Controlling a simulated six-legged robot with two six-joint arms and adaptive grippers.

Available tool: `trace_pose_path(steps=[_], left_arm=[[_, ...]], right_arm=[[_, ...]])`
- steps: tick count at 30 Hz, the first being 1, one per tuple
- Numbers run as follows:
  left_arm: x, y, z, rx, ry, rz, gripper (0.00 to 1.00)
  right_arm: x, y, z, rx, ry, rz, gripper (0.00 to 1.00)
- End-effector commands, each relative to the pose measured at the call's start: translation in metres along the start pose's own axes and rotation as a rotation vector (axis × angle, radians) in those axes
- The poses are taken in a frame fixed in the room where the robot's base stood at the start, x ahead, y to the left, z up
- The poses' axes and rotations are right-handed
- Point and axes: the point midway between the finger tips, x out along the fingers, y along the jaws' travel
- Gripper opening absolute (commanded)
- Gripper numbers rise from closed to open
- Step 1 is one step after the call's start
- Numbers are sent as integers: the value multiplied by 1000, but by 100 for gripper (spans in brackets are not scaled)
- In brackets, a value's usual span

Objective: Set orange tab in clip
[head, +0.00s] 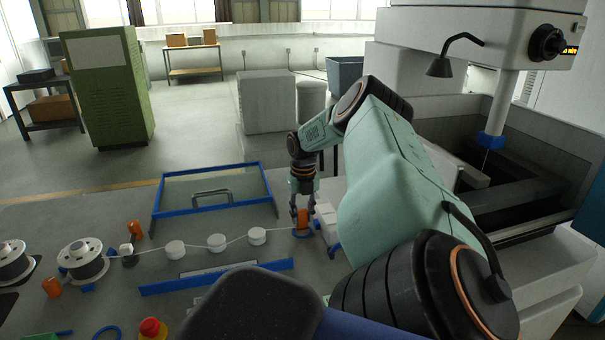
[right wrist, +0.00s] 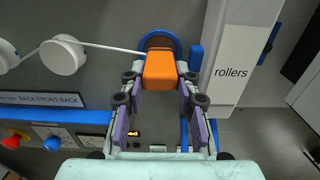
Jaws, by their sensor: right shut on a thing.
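My right gripper (head: 302,218) is shut on the orange tab (head: 303,215), low at the right end of the row of white rollers. In the right wrist view the gripper (right wrist: 158,88) has the orange tab (right wrist: 160,70) between its fingertips. A thin pale wire (right wrist: 112,46) runs from the left to the tab. A blue ring (right wrist: 148,40) shows behind the tab, partly hidden by it. A small blue block (right wrist: 195,57) sits just right of the tab, beside the white "rollers" housing. I cannot tell which blue part is the clip. My left gripper is not in view.
White rollers (head: 216,242) stand in a row with the wire along them. Wire spools (head: 85,262) and other orange pieces (head: 53,287) lie left. A blue-framed clear cover (head: 209,168) is behind. A red button (head: 151,327) is at the front. The machine (head: 470,20) stands right.

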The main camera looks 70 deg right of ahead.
Motion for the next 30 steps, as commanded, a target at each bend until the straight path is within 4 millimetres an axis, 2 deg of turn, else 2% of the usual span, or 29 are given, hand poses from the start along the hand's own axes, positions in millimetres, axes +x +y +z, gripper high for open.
trace_pose_path(steps=[12,13,22,30], left_arm=[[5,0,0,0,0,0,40],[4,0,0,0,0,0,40],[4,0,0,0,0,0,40],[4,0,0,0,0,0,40]], right_arm=[[5,0,0,0,-1,0,0],[5,0,0,0,-1,0,33],[5,0,0,0,0,0,58],[5,0,0,0,0,0,58]])
